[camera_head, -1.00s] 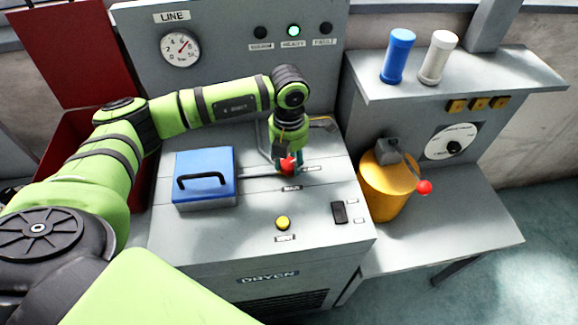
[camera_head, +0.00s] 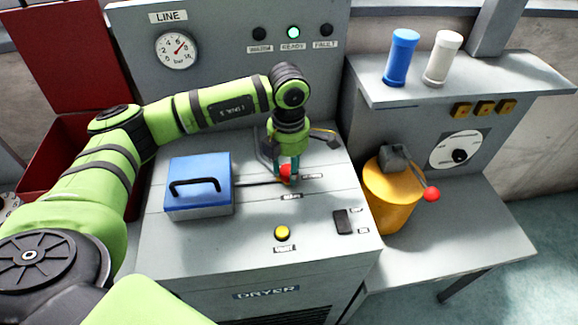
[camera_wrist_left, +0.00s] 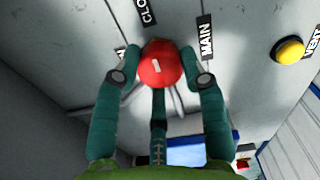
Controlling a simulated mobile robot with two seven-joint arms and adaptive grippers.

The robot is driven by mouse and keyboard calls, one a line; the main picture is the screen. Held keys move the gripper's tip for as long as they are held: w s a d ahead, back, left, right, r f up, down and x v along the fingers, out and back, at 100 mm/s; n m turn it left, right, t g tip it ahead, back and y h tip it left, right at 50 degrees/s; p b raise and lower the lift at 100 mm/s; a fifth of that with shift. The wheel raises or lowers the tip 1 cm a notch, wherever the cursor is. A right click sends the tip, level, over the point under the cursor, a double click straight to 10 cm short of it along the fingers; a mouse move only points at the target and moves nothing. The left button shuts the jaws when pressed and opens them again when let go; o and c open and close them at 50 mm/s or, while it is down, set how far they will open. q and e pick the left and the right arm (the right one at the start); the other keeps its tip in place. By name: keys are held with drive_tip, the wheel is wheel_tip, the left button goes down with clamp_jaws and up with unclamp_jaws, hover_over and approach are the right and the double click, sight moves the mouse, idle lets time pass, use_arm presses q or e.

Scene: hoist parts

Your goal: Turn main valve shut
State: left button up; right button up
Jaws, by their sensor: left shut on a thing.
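The main valve's red knob (camera_wrist_left: 161,64) sits between the two teal fingers of my left gripper (camera_wrist_left: 160,78) in the left wrist view, with the MAIN label (camera_wrist_left: 205,37) just beside it. In the head view my left gripper (camera_head: 288,170) points down at the dryer top, shut on the red knob (camera_head: 285,172). A thin lever (camera_head: 255,183) runs left from the knob toward the blue-lidded box. The lever's pivot is hard to make out. A label partly reading CLO (camera_wrist_left: 146,10) lies above the knob in the wrist view. My right gripper is not seen.
A blue-lidded box (camera_head: 198,183) with a black handle stands left of the lever. A yellow button (camera_head: 282,233) and a dark switch (camera_head: 343,222) lie in front. A yellow canister (camera_head: 390,195) with a red-tipped lever stands right. The gauge (camera_head: 177,50) and green READY light (camera_head: 293,32) are behind.

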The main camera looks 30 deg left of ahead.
sight(288, 170)
use_arm(q)
drive_tip(key=shift+s+f, duration=0.2)
drive_tip(key=o, duration=1.1)
drive_tip(key=shift+o, duration=0.2)
drive_tip(key=shift+r, duration=0.1)
drive_tip(key=shift+w+r, duration=0.1)
drive_tip(key=shift+r, duration=0.15)
wheel_tip(288, 170, up, 12)
drive_tip(key=shift+f, duration=0.2)
